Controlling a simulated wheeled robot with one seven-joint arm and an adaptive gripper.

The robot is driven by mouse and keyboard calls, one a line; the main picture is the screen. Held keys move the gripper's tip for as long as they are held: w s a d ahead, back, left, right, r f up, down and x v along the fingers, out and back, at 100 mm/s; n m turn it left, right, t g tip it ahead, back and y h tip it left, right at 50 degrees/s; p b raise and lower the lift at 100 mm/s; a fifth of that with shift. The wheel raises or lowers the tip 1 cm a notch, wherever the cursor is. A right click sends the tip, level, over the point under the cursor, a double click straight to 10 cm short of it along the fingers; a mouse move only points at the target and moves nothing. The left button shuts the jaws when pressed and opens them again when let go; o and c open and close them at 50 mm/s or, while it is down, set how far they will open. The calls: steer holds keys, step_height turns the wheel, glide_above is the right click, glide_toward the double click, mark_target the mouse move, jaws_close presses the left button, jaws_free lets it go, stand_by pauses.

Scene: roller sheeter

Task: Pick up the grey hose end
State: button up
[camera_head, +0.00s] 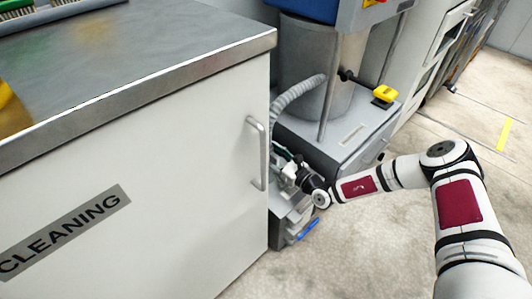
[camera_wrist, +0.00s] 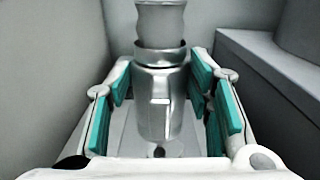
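The grey hose end (camera_wrist: 158,100) is a metallic cylinder with a collar, upright in the middle of the wrist view. The ribbed grey hose (camera_wrist: 160,22) runs up from it. My gripper (camera_wrist: 161,82) has its teal-padded fingers on either side of the hose end, with narrow gaps visible between pads and metal. It looks open around it. In the head view my gripper (camera_head: 289,176) is low in the gap beside the white cabinet, and the hose (camera_head: 298,93) curves down from the machine behind it. The hose end is hard to make out there.
The white cleaning cabinet (camera_head: 150,180) with a vertical handle (camera_head: 257,152) stands close to the left of my gripper. The grey machine base (camera_head: 345,135) with a yellow-topped part (camera_head: 385,94) is to the right. Floor (camera_head: 350,250) in front is clear.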

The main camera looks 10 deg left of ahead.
mark_target(272, 153)
jaws_close()
step_height(272, 153, up, 10)
steer(key=p, duration=0.5)
steer(key=shift+r, duration=0.1)
